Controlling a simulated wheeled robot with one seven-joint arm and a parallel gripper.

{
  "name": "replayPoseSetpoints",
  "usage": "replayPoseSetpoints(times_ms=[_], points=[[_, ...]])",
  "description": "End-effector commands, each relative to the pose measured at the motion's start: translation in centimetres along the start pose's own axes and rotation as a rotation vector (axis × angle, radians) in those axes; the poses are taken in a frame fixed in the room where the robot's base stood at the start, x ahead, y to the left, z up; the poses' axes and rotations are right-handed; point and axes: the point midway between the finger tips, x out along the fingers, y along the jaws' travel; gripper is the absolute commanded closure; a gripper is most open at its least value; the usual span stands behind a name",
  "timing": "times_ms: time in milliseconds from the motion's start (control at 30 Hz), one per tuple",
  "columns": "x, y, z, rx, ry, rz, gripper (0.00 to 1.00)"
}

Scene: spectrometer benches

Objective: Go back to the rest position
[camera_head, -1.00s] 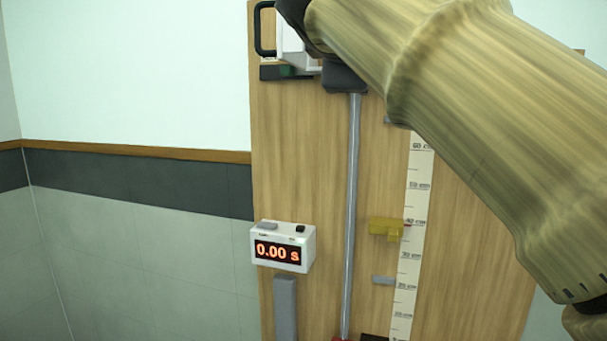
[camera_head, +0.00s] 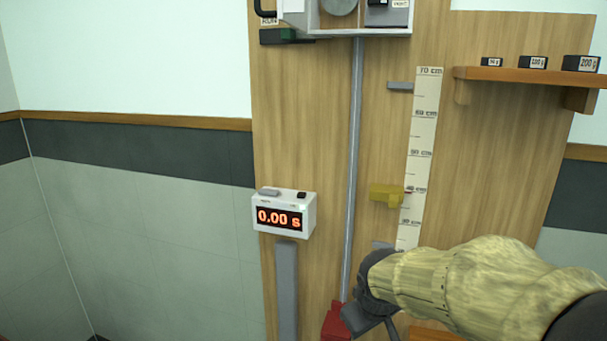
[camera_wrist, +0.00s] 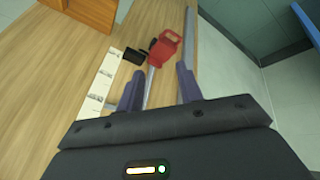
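My arm reaches in from the lower right in the head view, and my gripper (camera_head: 372,322) is low in front of the wooden board (camera_head: 470,170), its fingers partly cut off by the bottom edge. In the wrist view my gripper (camera_wrist: 158,88) has its two dark fingers well apart, with nothing held between them. A red part (camera_wrist: 166,47) on the metal rod lies beyond the fingertips. It also shows in the head view (camera_head: 335,322), just left of my gripper.
A timer (camera_head: 284,214) reads 0.00 s. A vertical ruler (camera_head: 420,150) and a yellow slider (camera_head: 385,195) are on the board. A shelf (camera_head: 530,76) at upper right bears black weights. A white device (camera_head: 365,18) is at the top. Open space lies left of the board.

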Motion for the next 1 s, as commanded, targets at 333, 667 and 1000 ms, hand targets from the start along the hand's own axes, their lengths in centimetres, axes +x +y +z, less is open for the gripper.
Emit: replayPoseSetpoints(times_ms=[333,667,1000], points=[[5.0,-4.1,13.1,0.471,-0.198,-0.106,0.64],[5.1,-4.3,13.4,0.486,-0.203,-0.107,0.64],[5.1,-4.2,13.4,0.484,-0.202,-0.107,0.64]])
